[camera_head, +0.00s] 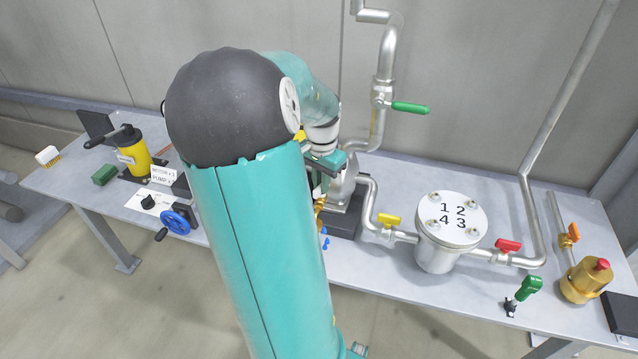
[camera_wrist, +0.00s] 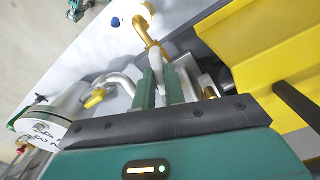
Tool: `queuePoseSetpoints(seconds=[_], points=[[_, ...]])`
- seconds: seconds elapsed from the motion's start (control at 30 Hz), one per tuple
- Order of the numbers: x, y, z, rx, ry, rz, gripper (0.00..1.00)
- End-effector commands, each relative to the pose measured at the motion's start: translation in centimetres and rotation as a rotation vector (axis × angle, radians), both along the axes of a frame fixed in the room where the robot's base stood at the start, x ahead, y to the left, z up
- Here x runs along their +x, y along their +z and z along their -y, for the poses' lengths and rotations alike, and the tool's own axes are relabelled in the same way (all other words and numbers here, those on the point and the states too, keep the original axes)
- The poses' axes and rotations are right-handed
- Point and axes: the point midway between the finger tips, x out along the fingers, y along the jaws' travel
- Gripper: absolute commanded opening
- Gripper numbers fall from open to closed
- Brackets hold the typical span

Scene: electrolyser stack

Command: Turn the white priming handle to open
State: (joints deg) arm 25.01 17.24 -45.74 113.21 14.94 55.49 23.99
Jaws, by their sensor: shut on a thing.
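In the wrist view, the fingers of my gripper (camera_wrist: 160,82) are closed around a slim white part, which appears to be the white priming handle (camera_wrist: 158,66). A curved brass-coloured pipe (camera_wrist: 151,36) lies just beyond the fingertips and meets the white part. In the head view, my gripper (camera_head: 325,164) is beside the grey pump body (camera_head: 345,188) on the bench. My arm hides the handle and most of the pump there, so the handle's angle cannot be told.
Right of the pump stand a yellow valve lever (camera_head: 389,220), a numbered canister (camera_head: 437,258), a red lever (camera_head: 508,246) and a brass unit (camera_head: 583,281). A green lever (camera_head: 409,107) is on the pipe above. Left are a blue handwheel (camera_head: 177,221) and a yellow cylinder (camera_head: 131,153).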

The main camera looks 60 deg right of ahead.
Motion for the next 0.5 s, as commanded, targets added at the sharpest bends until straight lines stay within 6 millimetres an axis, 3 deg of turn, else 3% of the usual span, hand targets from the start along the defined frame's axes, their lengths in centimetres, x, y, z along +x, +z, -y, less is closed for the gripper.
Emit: queuePoseSetpoints(seconds=[0.23,0.5], points=[[-0.03,0.1,0.08,-0.001,0.044,0.002,0.0],[-0.07,0.09,0.09,-0.001,0.361,0.001,0.0]])
